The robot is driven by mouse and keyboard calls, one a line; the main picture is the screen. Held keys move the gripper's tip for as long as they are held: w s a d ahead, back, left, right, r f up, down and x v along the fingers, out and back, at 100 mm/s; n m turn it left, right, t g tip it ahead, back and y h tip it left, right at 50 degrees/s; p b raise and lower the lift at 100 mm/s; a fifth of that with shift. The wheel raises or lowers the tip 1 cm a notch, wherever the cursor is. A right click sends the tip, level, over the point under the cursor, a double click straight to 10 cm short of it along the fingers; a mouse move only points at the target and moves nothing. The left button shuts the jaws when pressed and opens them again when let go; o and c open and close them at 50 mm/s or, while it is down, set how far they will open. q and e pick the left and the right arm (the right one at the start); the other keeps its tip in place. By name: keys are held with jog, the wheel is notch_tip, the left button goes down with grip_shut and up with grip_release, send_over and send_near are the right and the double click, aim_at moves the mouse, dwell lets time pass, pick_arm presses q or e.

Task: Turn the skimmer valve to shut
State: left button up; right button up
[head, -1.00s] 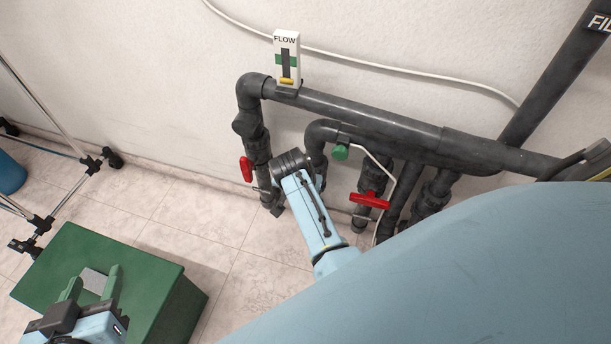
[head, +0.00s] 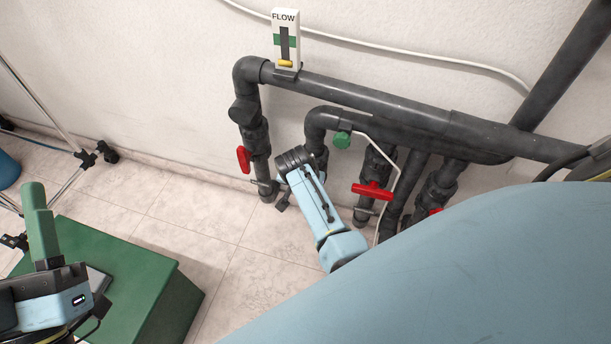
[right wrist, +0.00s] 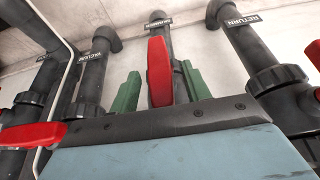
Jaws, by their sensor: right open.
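In the right wrist view a red valve handle (right wrist: 160,72) stands roughly upright in the middle, on a dark pipe between the VACUUM and RETURN pipes; its own label is hard to read. My right gripper (right wrist: 158,88) is open, with one green finger on each side of this handle. I cannot tell whether they touch it. In the head view my blue arm hides this gripper, and a bit of a red handle (head: 435,211) shows at the arm's edge. My left gripper (head: 40,225) is at the lower left, over the green box; only one finger shows clearly.
Other red handles are on the left pipe (head: 244,160) and the middle pipe (head: 372,191). A FLOW gauge (head: 286,40) sits on the upper pipe. A white cable (head: 394,180) runs beside the middle valve. A green box (head: 150,290) stands on the tiled floor.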

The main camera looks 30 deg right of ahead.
pick_arm(q)
jog(key=shift+s+a+r+t+b, duration=0.15)
jog(key=shift+s+r+t+b, duration=0.3)
jog(key=shift+t, duration=0.35)
pick_arm(e)
jog(key=shift+x, duration=0.75)
jog(key=c, duration=1)
